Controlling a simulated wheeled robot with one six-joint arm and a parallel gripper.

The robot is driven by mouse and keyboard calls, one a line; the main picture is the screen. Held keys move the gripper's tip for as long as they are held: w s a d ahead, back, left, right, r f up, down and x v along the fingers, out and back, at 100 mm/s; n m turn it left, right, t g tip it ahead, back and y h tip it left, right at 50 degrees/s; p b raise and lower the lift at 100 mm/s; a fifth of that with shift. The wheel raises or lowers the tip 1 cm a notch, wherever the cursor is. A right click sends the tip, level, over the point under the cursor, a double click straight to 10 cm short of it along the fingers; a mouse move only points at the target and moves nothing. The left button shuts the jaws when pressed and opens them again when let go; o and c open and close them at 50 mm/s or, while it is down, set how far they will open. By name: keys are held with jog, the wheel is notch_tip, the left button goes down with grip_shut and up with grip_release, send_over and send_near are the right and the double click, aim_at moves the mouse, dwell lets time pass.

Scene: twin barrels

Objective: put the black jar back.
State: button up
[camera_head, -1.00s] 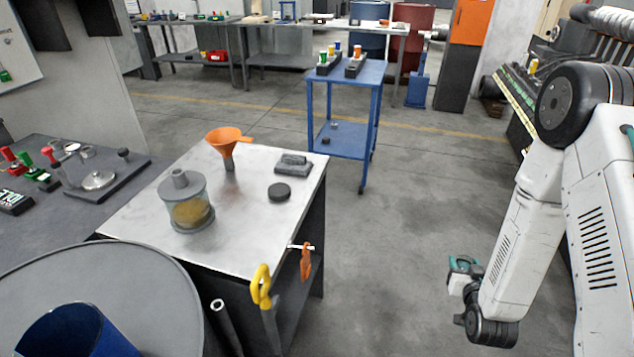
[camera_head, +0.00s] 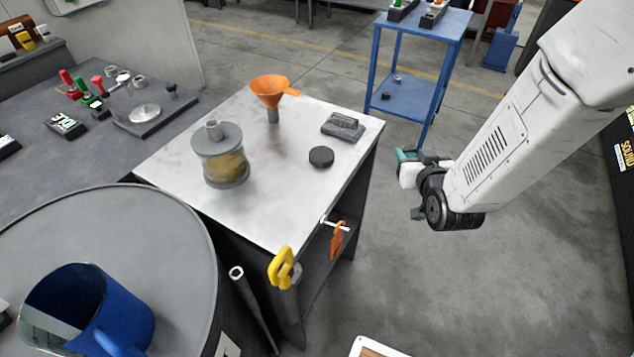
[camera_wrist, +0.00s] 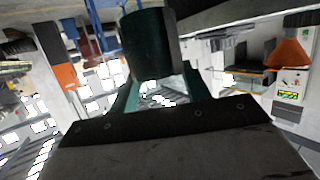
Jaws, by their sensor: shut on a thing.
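My gripper (camera_wrist: 157,82) is shut on a dark, nearly black jar (camera_wrist: 152,42), seen as a cylinder between its teal fingers in the wrist view. In the head view my gripper (camera_head: 407,163) hangs in the air to the right of the pale-topped table (camera_head: 270,203). The jar cannot be made out there. The blue cart (camera_head: 455,20) stands farther back, with black holders (camera_head: 433,16) on its top bearing small coloured items, cut by the picture's upper edge.
The table carries a glass vessel (camera_head: 222,165), an orange funnel (camera_head: 270,90), a black puck (camera_head: 321,157) and a grey block (camera_head: 343,126). Yellow (camera_head: 281,268) and orange (camera_head: 338,240) clamps stick out at its edge. A barrel (camera_head: 180,240) bears a blue jug (camera_head: 115,310). Open floor lies right.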

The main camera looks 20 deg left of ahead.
jog(key=s+a+r+n+g+y, duration=0.2)
jog(key=s+a+r, duration=0.55)
jog(key=a, duration=0.35)
jog(key=s+a+r+n+g+y, duration=0.1)
jog(key=s+a+r+n+y, duration=0.1)
jog(key=s+a+r, duration=0.7)
jog(key=shift+g, duration=0.3)
jog(key=shift+w+a+f, duration=0.15)
jog(key=shift+a+f, duration=0.2)
jog(key=shift+f, duration=1.95)
jog(key=shift+w+a+f, duration=0.1)
jog(key=shift+a+f, duration=0.25)
jog(key=shift+f, duration=1.95)
jog(key=shift+w+a+f, duration=0.15)
jog(key=shift+a+f, duration=0.2)
jog(key=shift+f, duration=1.95)
jog(key=shift+f, duration=0.15)
jog(key=o, duration=1.1)
